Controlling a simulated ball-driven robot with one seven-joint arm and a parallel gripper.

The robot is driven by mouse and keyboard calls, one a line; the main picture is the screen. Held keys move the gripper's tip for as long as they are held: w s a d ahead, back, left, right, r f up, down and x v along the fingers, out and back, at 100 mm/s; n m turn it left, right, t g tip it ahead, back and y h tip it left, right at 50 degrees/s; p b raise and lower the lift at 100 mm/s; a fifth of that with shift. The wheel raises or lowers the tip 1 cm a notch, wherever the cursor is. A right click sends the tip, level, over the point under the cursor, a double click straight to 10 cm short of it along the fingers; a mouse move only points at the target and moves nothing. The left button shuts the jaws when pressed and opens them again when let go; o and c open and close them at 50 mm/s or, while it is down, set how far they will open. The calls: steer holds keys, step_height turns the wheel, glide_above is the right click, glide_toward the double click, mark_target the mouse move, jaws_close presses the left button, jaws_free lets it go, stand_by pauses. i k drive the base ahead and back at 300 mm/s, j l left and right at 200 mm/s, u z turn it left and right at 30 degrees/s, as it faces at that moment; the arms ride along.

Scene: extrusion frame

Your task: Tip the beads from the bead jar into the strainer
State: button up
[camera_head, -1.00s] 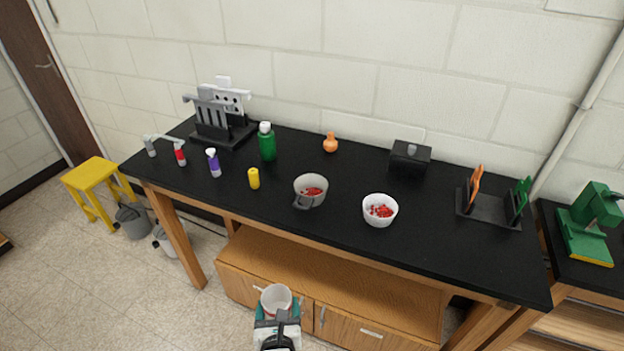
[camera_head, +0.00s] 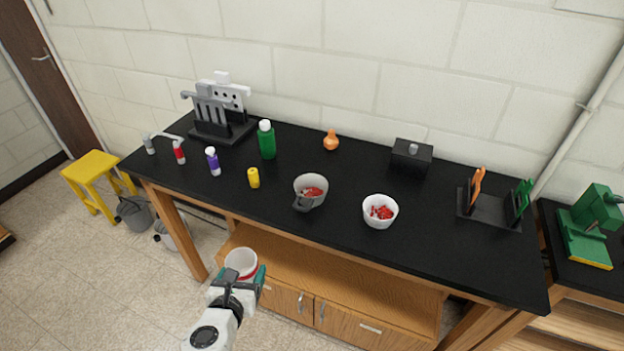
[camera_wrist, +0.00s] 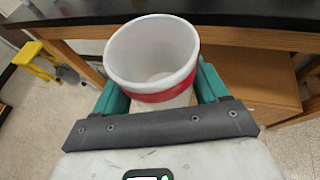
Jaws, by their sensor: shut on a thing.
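The bead jar, a white cup with a red band (camera_head: 241,262), is in my gripper (camera_head: 242,277), in front of the bench's front edge and apart from it. In the wrist view the jar (camera_wrist: 153,50) stands between the teal fingers, mouth up and leaning slightly, and the part of its inside that shows looks empty. The strainer (camera_head: 310,179), a grey bowl with a dark handle toward the front edge, stands on the black bench top with red beads in it. My gripper is below and left of it in the head view.
A white bowl (camera_head: 380,223) with red beads stands right of the strainer. A yellow bottle (camera_head: 253,178), purple bottle (camera_head: 213,162) and green bottle (camera_head: 267,141) stand to the left. A black box (camera_head: 411,157) and a rack (camera_head: 490,208) are at right. The bench's front edge lies between jar and strainer.

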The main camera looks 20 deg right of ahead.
mark_target(311, 181)
steer(key=i+l, duration=0.45)
steer(key=i, duration=0.3)
steer(key=l, duration=0.25)
steer(key=i+l, duration=0.15)
steer(key=l+z, duration=0.05)
steer(key=l, duration=0.05)
